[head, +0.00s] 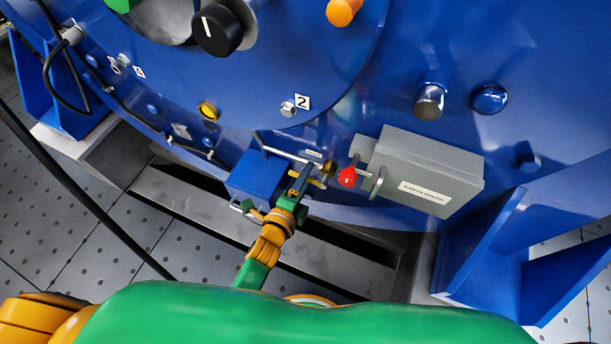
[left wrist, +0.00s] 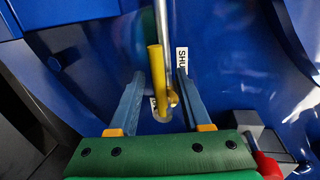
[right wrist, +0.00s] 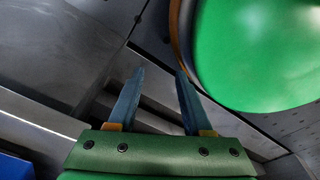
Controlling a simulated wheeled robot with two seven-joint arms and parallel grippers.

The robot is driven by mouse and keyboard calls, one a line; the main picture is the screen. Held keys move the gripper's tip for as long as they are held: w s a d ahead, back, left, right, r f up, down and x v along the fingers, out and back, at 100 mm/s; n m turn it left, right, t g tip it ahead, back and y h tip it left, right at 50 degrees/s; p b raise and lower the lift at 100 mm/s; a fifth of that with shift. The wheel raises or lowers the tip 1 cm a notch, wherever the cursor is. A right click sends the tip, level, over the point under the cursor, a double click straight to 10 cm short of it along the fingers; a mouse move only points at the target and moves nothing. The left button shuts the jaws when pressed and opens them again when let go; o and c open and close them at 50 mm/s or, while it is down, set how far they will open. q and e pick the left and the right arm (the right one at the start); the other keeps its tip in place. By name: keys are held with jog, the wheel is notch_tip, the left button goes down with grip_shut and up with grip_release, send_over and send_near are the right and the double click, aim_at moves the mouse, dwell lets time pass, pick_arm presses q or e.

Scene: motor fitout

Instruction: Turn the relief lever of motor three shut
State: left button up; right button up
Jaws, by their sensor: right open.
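The yellow relief lever (left wrist: 156,75) shows in the left wrist view, low on the blue motor (head: 300,70). Its bar reaches up the picture from a pivot on the motor face, with a label beginning "SHU" (left wrist: 182,60) just right of it. My left gripper (head: 303,176) is at the lever. Its fingers (left wrist: 158,78) are apart, one on each side of the bar in the picture; I cannot tell whether either touches it. In the head view the gripper partly hides the lever. My right gripper (right wrist: 152,75) is open and empty, low down, away from the lever.
A grey box (head: 420,170) marked as earth brush and a red knob (head: 347,177) sit right of the lever. A blue box (head: 260,175) stands left of it, with a thin metal rod (head: 285,153) above. Blue support feet (head: 495,250) flank the motor.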

pick_arm(q)
jog(key=p+v, duration=0.1)
jog(key=v, duration=0.6)
jog(key=shift+p, duration=0.35)
pick_arm(e)
jog(key=shift+s+a+r, duration=0.7)
jog(key=shift+s+r, duration=0.1)
jog(key=shift+s, duration=0.05)
pick_arm(q)
jog(key=shift+s, duration=0.1)
